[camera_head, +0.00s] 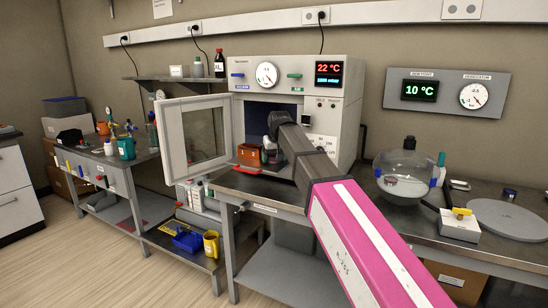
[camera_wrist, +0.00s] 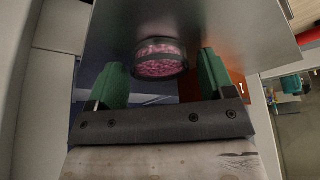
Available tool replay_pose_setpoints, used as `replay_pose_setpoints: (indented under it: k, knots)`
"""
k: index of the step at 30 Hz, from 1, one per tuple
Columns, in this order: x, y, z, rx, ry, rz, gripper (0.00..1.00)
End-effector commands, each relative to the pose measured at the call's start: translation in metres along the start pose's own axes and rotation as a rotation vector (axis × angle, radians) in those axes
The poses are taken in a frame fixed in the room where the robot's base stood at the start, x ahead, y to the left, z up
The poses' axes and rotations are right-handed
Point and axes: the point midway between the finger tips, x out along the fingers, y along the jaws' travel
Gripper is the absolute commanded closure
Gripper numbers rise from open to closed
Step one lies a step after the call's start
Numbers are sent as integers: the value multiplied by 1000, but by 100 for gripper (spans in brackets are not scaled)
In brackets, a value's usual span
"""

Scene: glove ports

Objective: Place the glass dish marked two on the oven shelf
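The oven (camera_head: 240,95) stands open, its glazed door (camera_head: 202,138) swung out to the left. My gripper (camera_head: 270,138) reaches into the oven's mouth; the arm hides much of the opening. In the wrist view my gripper (camera_wrist: 163,78) has its two green fingers apart. A round clear glass dish of pink granules (camera_wrist: 160,66) shows between and beyond the fingertips, with a gap on each side. It is at the edge of a flat grey plate (camera_wrist: 195,25), which looks like the shelf. No number is readable on the dish. The head view does not show it.
An orange-brown block (camera_head: 250,155) sits at the oven's front, just left of my gripper; an orange face (camera_wrist: 230,86) shows beside the right finger. A glass desiccator (camera_head: 405,175) and a grey disc (camera_head: 508,218) stand on the bench at right.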

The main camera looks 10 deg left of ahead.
Motion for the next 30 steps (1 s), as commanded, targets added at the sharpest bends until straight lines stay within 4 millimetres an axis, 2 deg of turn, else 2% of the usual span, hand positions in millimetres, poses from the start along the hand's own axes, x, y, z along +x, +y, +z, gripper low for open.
replay_pose_setpoints:
  k: [10,14,30]
  knots:
    - [-2,0,-1,0,0,0,18]
    - [-12,0,-1,0,0,0,18]
    - [-103,0,-1,0,2,0,18]
